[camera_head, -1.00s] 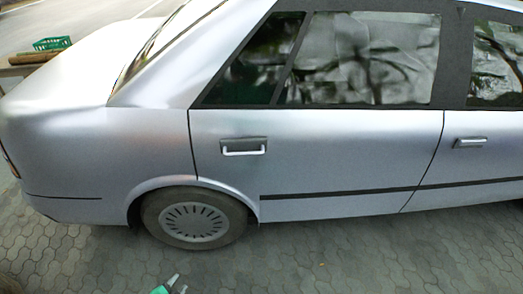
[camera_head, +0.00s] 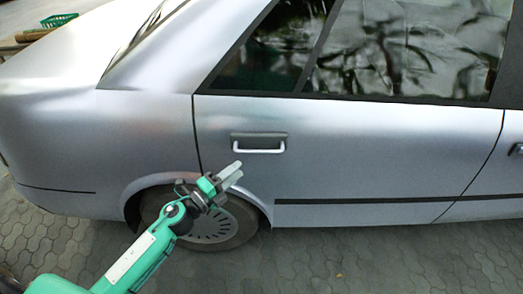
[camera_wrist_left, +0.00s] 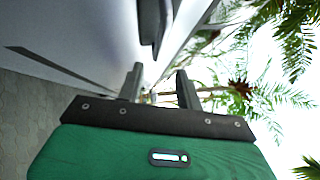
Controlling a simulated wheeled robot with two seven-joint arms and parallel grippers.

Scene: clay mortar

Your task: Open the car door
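The silver car's rear door (camera_head: 350,150) is shut and sits flush with the body. Its handle is a pale bar (camera_head: 260,150) on a dark plate, near the door's left edge. My left gripper (camera_head: 235,171) is just below and left of the handle, apart from it. In the left wrist view its two fingers (camera_wrist_left: 158,85) stand apart with nothing between them, and a dark handle part (camera_wrist_left: 153,22) shows ahead of them. My right gripper is not in view.
The rear wheel (camera_head: 215,225) is partly hidden behind my left arm. Another door handle (camera_head: 516,149) shows at the right edge. Grey paving (camera_head: 330,260) beside the car is clear. A green crate (camera_head: 59,20) stands far back left.

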